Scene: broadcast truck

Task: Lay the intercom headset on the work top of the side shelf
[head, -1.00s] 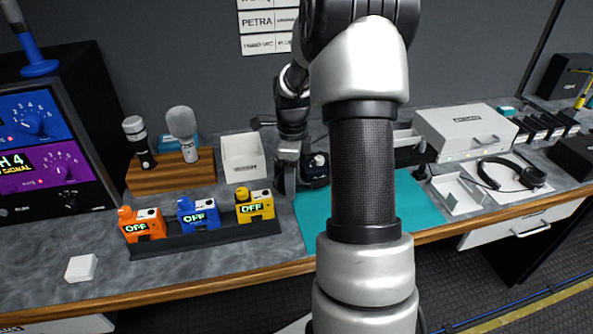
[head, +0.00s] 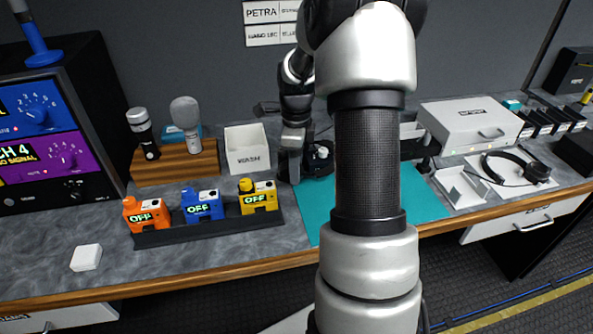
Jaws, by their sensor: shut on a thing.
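A black headset (head: 516,167) lies on a white sheet at the right of the long bench, well to the right of my gripper. My gripper (head: 294,167) is low over the back of the bench, at the teal mat's back left corner. It is shut on a dark thing (head: 318,160) with a pale round part. The thing is small in the view, and I cannot tell what it is or whether it touches the mat. My arm hides part of the mat. I cannot identify the side shelf in this view.
Orange, blue and yellow packs (head: 258,197) stand in a black rack left of the teal mat (head: 418,198). A white open box (head: 247,150) stands close left of my gripper. Microphones stand in a wooden block (head: 176,165). A white case (head: 470,125) stands at the back right.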

